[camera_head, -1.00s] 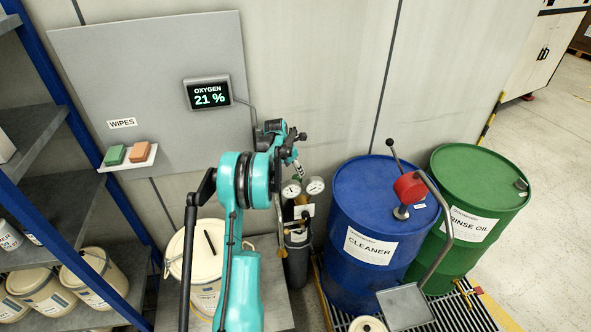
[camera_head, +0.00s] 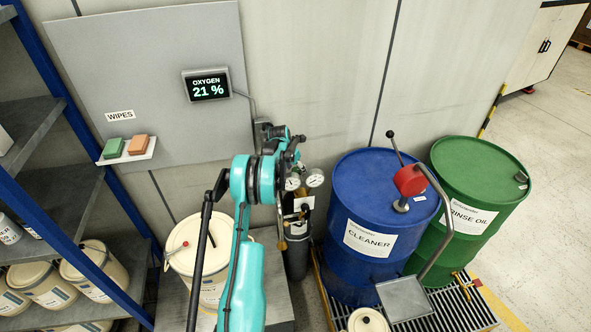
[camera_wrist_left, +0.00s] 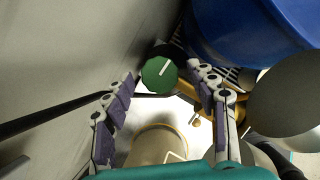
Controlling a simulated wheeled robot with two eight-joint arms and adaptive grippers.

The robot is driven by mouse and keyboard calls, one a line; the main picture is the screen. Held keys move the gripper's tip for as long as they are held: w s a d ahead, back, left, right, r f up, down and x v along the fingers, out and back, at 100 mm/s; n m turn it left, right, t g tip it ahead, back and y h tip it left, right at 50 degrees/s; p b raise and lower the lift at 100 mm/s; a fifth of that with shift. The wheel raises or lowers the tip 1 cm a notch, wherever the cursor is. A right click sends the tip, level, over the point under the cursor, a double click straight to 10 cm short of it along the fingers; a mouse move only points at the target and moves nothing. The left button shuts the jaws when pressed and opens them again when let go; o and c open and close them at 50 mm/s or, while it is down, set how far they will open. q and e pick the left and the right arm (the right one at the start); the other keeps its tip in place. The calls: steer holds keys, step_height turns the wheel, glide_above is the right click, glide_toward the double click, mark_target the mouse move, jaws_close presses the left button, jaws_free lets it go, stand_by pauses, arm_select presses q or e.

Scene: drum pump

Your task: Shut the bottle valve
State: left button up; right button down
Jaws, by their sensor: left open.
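The gas bottle (camera_head: 297,258) is a dark cylinder standing by the wall, left of the blue drum. Two round gauges (camera_head: 315,177) sit at its top. A green round knob (camera_wrist_left: 159,75) with a white line, which looks like the bottle valve, shows from above in the left wrist view. My left gripper (camera_head: 292,157) is above the bottle top and hides the knob in the head view. In the wrist view its open fingers lie on either side of the knob, with a gap visible. I cannot tell how close they are in depth. My right gripper is not in view.
A blue CLEANER drum (camera_head: 345,215) with a red-headed pump stands to the right, with a green RINSE OIL drum (camera_head: 450,240) beyond. A pale bucket (camera_head: 185,262) stands left of the bottle. A shelf rack (camera_head: 75,210) is at far left. The wall panel carries an oxygen display (camera_head: 207,86).

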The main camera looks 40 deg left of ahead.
arm_select(q)
steer(key=shift+c, duration=0.3)
steer(key=c, duration=1.1)
steer(key=shift+d+f+n+y+b, duration=0.1)
steer(key=shift+n+y+b, duration=0.2)
steer(key=shift+n+b, duration=0.35)
steer(key=shift+n+y+b, duration=0.3)
steer(key=shift+n+b, duration=0.05)
steer(key=shift+n, duration=0.6)
steer(key=o, duration=1.2)
steer(key=shift+c, duration=0.2)
steer(key=shift+r, duration=0.2)
